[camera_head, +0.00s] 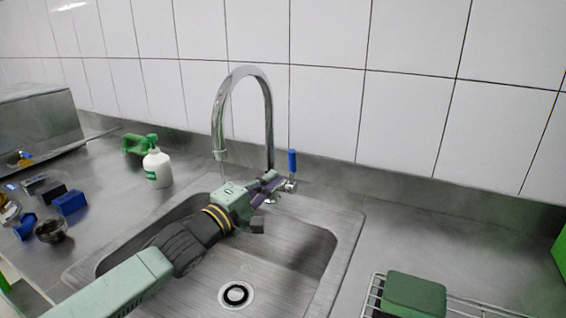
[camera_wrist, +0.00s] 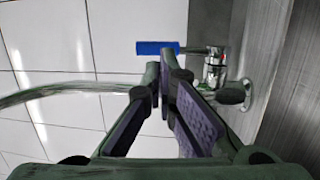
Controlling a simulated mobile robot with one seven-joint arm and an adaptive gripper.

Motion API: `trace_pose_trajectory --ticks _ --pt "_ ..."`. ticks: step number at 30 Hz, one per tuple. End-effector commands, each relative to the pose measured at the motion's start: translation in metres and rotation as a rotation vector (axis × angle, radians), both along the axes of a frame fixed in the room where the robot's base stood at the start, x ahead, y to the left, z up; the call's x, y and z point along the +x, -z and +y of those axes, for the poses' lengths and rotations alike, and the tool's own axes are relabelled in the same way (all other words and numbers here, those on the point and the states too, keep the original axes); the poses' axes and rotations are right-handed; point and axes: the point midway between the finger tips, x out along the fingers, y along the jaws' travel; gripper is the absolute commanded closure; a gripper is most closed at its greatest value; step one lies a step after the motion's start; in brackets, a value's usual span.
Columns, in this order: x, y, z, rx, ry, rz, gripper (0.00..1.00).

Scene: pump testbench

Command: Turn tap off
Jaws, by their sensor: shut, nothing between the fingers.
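The tap is a chrome gooseneck (camera_head: 268,110) rising behind the sink, with its spout end over the left part of the basin. Its blue lever handle (camera_head: 292,161) stands upright at the right of the tap base. In the wrist view the blue handle (camera_wrist: 157,47) lies beyond my fingertips, with the chrome valve body (camera_wrist: 215,65) to its right. My gripper (camera_head: 272,184) is shut and empty, just in front of the tap base and a little left of and below the handle. In the wrist view my fingers (camera_wrist: 166,72) are together, apart from the handle as far as I can tell.
The steel sink basin (camera_head: 318,258) lies under my arm. A green sponge-like block (camera_head: 413,294) sits on a wire rack at the front right.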

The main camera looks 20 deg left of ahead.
Motion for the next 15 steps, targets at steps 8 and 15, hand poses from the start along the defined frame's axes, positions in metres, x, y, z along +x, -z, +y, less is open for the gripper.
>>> trace_pose_trajectory --ticks 8,15 --pt "0.037 -0.008 -0.016 -0.004 0.001 0.001 1.00" --pt "0.047 -0.006 -0.019 0.000 0.000 0.001 1.00"
